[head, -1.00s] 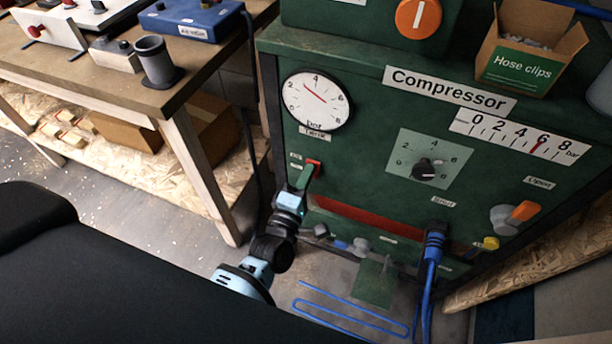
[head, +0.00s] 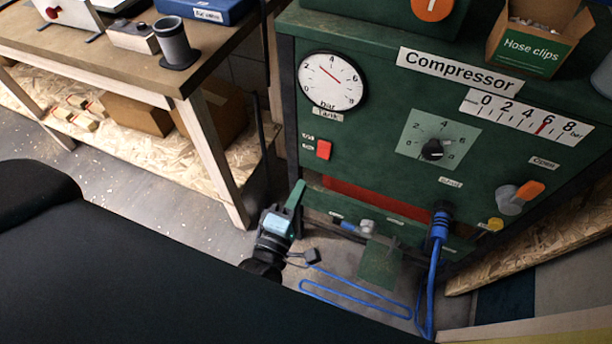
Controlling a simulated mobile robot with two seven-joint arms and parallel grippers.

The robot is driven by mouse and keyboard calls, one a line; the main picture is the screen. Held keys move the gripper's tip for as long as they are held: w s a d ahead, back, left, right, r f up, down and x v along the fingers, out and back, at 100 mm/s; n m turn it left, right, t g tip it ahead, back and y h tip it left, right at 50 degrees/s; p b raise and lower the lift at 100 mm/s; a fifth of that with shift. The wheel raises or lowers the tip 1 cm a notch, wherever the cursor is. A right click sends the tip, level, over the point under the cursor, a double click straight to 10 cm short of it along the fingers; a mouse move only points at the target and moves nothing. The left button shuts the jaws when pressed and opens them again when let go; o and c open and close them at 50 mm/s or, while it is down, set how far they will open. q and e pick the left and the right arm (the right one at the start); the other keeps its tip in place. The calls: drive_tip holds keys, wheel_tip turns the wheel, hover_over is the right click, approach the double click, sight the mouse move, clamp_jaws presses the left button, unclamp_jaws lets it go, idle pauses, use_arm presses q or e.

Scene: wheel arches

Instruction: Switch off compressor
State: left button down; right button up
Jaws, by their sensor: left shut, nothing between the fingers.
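The green compressor (head: 372,136) stands at the centre right of the head view, with a "Compressor" label on its front. A small red switch (head: 323,149) sits on the front's left side, below a round tank gauge (head: 332,81). Two small labels stand beside the switch. My left gripper (head: 296,194) is shut and empty, with its green fingers pointing up. It is below and to the left of the red switch, apart from it. A dial knob (head: 432,150) and an orange-handled valve (head: 520,197) are further right. My right gripper is not in view.
A workbench (head: 120,62) with boxes on its lower shelf stands at the left. A blue hose (head: 432,275) hangs from the compressor's outlet to the floor. A "Hose clips" box (head: 530,50) sits on top. Floor between bench and compressor is clear.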

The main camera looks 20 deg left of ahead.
use_arm(q)
drive_tip(key=shift+s+r, duration=0.1)
drive_tip(key=shift+s, duration=0.9)
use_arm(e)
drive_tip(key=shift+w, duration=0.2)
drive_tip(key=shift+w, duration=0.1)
